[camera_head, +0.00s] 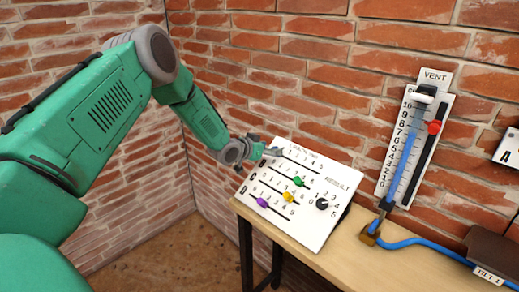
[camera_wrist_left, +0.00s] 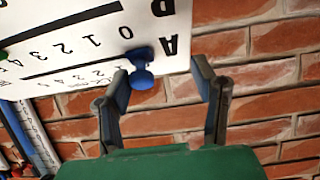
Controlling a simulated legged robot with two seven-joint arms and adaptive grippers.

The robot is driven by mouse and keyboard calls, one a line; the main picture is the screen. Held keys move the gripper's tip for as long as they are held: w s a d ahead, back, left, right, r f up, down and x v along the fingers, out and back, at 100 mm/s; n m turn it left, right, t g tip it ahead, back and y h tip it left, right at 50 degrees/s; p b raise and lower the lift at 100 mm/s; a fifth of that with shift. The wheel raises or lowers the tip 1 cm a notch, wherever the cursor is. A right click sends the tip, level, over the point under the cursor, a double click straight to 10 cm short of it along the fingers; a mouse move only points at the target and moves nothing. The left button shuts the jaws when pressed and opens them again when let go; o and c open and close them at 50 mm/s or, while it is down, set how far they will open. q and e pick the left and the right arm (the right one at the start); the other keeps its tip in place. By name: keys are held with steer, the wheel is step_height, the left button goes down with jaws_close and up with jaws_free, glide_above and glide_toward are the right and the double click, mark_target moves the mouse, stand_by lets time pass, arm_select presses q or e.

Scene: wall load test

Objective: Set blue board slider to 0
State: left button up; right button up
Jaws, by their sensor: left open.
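The white slider board (camera_head: 318,228) leans on the table top, with lettered rows of numbered slots. In the left wrist view the blue slider (camera_wrist_left: 140,70) sits at the end of its slot, near the printed 0 and the letter A. My left gripper (camera_head: 269,151) is at the board's upper left corner in the head view and hides the blue slider there. In the left wrist view my open left gripper (camera_wrist_left: 162,75) has its fingers on either side of the blue slider, which is closer to the picture's left finger. Contact with that finger is unclear. My right gripper is out of view.
The board also carries a green slider (camera_head: 298,181), a yellow slider (camera_head: 289,197), a purple slider (camera_head: 262,203) and a black dial (camera_head: 322,203). A VENT scale (camera_head: 415,140) with a red slider (camera_head: 433,127) hangs on the brick wall. A blue hose (camera_head: 425,243) crosses the table (camera_head: 375,275).

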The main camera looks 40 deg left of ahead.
arm_select(q)
steer(key=shift+v, duration=5.85)
steer(key=s+d+f+n+g, duration=0.1)
steer(key=s+d+f+g, duration=0.6)
steer(key=s+d+f, duration=0.9)
steer(key=s+d+f+g, duration=0.2)
steer(key=s+d, duration=0.1)
steer(key=s, duration=0.5)
steer(key=s+d+f+g+y, duration=0.1)
steer(key=s+d+f+g, duration=0.15)
steer(key=s, duration=0.55)
steer(key=s+d+f+g, duration=0.2)
steer(key=s+f, duration=0.1)
steer(key=s, duration=0.6)
steer(key=w+f+b, duration=0.3)
steer(key=f+b, duration=0.9)
steer(key=shift+w+m, duration=0.2)
steer(key=shift+m, duration=0.2)
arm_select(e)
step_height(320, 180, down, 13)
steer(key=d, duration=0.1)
